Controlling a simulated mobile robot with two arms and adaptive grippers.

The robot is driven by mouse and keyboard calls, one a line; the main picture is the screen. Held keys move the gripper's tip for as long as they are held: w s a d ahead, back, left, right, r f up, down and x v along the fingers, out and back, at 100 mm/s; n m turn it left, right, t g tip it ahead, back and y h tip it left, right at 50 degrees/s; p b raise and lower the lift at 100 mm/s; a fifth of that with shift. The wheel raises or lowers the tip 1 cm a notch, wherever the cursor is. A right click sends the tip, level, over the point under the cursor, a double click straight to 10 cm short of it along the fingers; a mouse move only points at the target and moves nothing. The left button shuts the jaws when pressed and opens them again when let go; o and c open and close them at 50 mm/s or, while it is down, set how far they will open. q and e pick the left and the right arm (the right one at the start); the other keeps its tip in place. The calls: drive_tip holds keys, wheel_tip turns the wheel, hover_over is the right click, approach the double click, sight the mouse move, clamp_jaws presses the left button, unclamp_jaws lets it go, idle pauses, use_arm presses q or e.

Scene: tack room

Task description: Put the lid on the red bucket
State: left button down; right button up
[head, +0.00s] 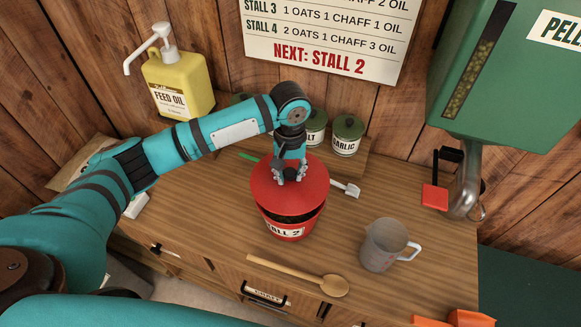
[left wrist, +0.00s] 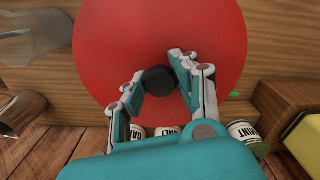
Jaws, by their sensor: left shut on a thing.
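The red bucket (head: 290,233), labelled STALL 2, stands on the wooden bench with dark contents showing at its front opening. The round red lid (head: 262,189) is over the bucket; a gap shows at the front, and its back edge's contact with the rim is hidden. My left gripper (head: 290,177) is above the lid, shut on its black knob. The left wrist view shows the fingers (left wrist: 157,76) on both sides of the knob (left wrist: 158,81), with the lid (left wrist: 215,35) filling much of the picture. My right gripper is not in view.
A measuring jug (head: 384,248) stands right of the bucket, and a wooden spoon (head: 300,275) lies in front. A white-headed scoop or brush (head: 346,188), green canisters (head: 346,135) and a feed oil bottle (head: 178,84) are behind. A green pellet dispenser (head: 510,75) overhangs the right.

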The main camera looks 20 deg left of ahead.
sight(290, 182)
use_arm(q)
drive_tip(key=shift+s+f, duration=0.15)
drive_tip(key=shift+f, duration=0.75)
drive_tip(key=shift+w+f+b, duration=0.2)
drive_tip(key=shift+f+b, duration=0.55)
drive_tip(key=shift+b, duration=0.15)
drive_tip(key=shift+w+f+b, duration=0.1)
drive_tip(key=shift+f+b, duration=0.75)
drive_tip(key=shift+b, duration=0.1)
drive_tip(key=shift+r, duration=0.1)
drive_tip(key=shift+p, duration=0.65)
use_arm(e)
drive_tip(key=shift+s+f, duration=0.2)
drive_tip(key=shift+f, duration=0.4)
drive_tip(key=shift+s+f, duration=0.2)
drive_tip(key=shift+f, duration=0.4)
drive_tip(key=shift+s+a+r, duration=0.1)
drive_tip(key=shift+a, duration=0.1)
